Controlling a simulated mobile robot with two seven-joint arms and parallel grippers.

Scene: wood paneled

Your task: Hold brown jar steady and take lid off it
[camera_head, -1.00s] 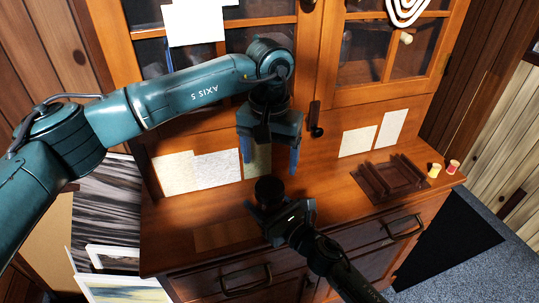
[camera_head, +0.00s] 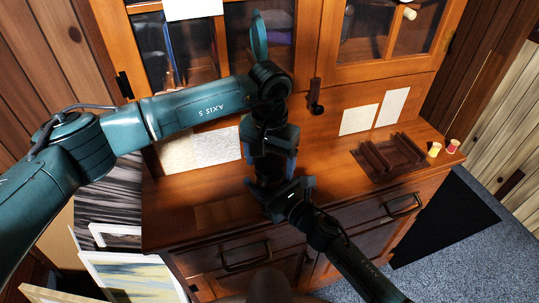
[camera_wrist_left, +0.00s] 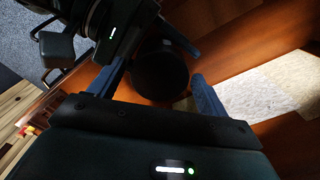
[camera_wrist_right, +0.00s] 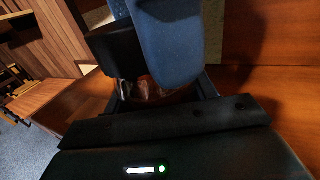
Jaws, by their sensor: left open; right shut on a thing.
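The jar's dark round lid (camera_wrist_left: 160,72) shows from above in the left wrist view, between the two blue fingers of my left gripper (camera_wrist_left: 158,80). The fingers are open on either side of it, with a visible gap on the right. In the head view my left gripper (camera_head: 272,168) points down over the jar and hides most of it. My right gripper (camera_head: 278,194) is shut on the jar from the front, low on the cabinet top. A small brown part of the jar (camera_wrist_right: 150,88) shows in the right wrist view, mostly covered by a blue left finger.
A dark wooden rack (camera_head: 388,158) and two small spools (camera_head: 434,150) stand on the right of the cabinet top (camera_head: 205,210). Paper sheets (camera_head: 360,119) lean at the back. Glass doors rise behind. The cabinet top's left part is clear.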

